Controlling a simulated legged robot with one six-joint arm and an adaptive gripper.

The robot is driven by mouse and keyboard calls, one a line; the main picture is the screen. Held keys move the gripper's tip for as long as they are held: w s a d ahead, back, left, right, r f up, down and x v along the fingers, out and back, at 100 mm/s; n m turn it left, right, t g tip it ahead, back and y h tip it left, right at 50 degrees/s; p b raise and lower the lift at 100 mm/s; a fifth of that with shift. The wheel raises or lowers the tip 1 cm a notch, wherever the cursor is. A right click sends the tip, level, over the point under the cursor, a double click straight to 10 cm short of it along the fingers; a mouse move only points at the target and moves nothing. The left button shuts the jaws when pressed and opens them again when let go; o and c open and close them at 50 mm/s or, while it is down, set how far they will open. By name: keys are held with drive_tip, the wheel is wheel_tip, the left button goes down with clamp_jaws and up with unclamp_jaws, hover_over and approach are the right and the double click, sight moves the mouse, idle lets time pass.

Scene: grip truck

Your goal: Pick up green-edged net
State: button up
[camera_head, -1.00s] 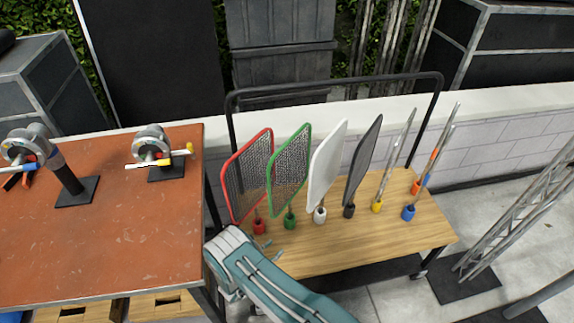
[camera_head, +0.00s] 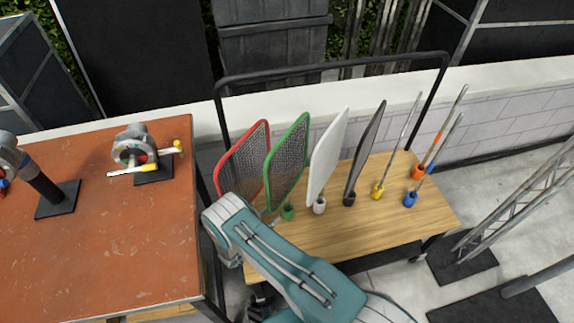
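The green-edged net (camera_head: 287,163) stands upright and slightly tilted on the wooden cart (camera_head: 330,235), its handle end in a green holder (camera_head: 288,212). It is between a red-edged net (camera_head: 243,160) on its left and a white paddle (camera_head: 328,160) on its right. My teal arm reaches in from the lower right, with its elbow in front of the nets' lower left. The arm hides the red holder and the cart's front left. I cannot make out my gripper's fingers.
A dark grey paddle (camera_head: 366,152) and several thin rods in coloured holders stand further right on the cart. A black frame bar (camera_head: 330,67) rises behind them. A rust-coloured table (camera_head: 110,235) with clamp-like devices is close on the left. The cart's front right surface is clear.

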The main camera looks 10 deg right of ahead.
sight(287, 201)
drive_tip(key=x, duration=0.9)
drive_tip(key=shift+s+d, duration=0.2)
drive_tip(key=shift+d, duration=0.05)
clamp_jaws()
